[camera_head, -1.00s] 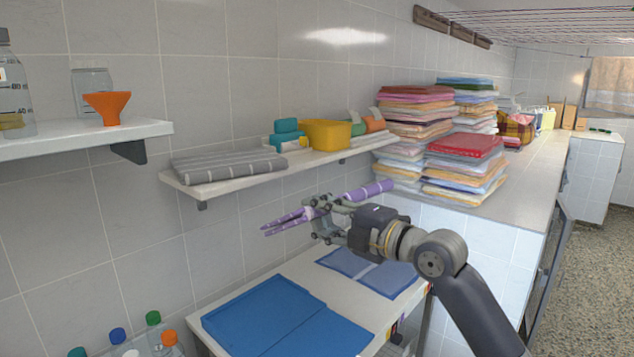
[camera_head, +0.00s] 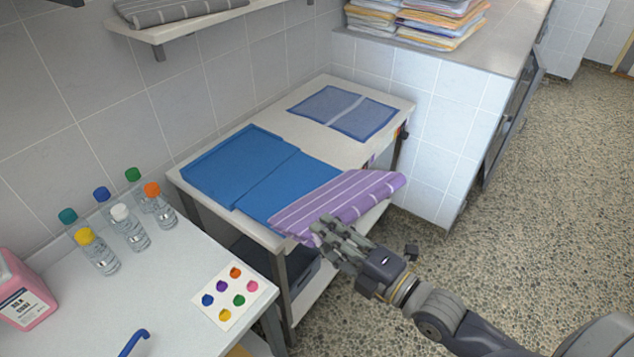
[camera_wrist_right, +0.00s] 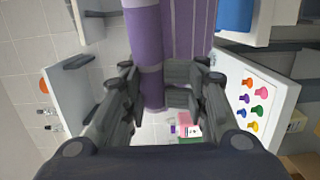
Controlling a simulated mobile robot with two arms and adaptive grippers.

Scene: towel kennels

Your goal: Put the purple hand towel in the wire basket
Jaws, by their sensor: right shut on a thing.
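The purple hand towel (camera_head: 345,203) has pale stripes and is held folded by my right gripper (camera_head: 338,243) in the head view. It is in front of the near right edge of the low table (camera_head: 345,140), overlapping the blue cloth in the picture; whether it touches cannot be told. In the right wrist view the towel (camera_wrist_right: 147,45) runs between the fingers of my right gripper (camera_wrist_right: 168,78), which is shut on it. I see no clear wire basket; a dark container (camera_head: 302,268) shows partly under the table. My left gripper is out of view.
Blue folded cloths (camera_head: 235,165) and a blue mat with a pale stripe (camera_head: 343,112) lie on the low table. A white counter (camera_head: 170,290) at lower left holds several capped bottles (camera_head: 130,228), a pink jug (camera_head: 22,290) and a dotted card (camera_head: 230,295). The speckled floor at right is clear.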

